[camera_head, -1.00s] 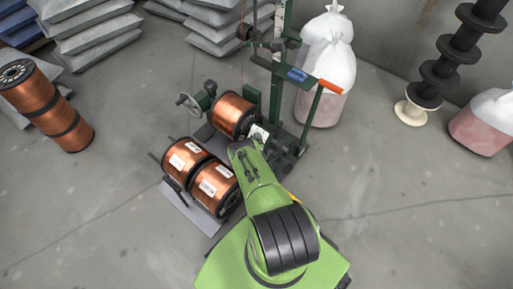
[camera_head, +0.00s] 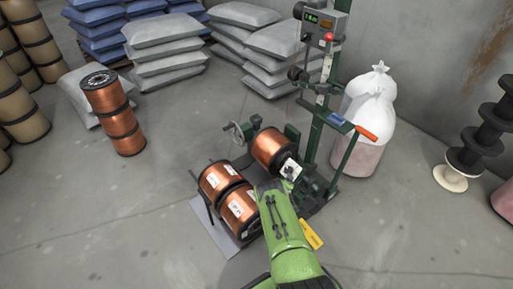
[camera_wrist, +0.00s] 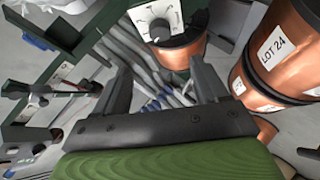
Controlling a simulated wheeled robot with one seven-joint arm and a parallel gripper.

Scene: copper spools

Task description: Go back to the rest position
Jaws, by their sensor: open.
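My green arm (camera_head: 284,235) comes up from the bottom of the head view, its far end beside the winding stand. My gripper (camera_wrist: 163,82) is open in the wrist view, with nothing between its two dark fingers. A copper spool (camera_head: 268,148) sits at the green stand (camera_head: 313,145), with a white plate on its near end. In the wrist view this spool (camera_wrist: 182,53) is just beyond the fingers, apart from them as far as I can tell. Two labelled copper spools (camera_head: 221,179) lie on a low rack to its left. One labelled LOT 24 (camera_wrist: 275,65) shows at right in the wrist view.
A stack of copper spools (camera_head: 113,112) stands at left. Grey sacks (camera_head: 165,55) are piled behind. White bags (camera_head: 370,105) stand right of the stand, and a black ribbed column (camera_head: 480,140) is at far right. The floor at lower left is bare.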

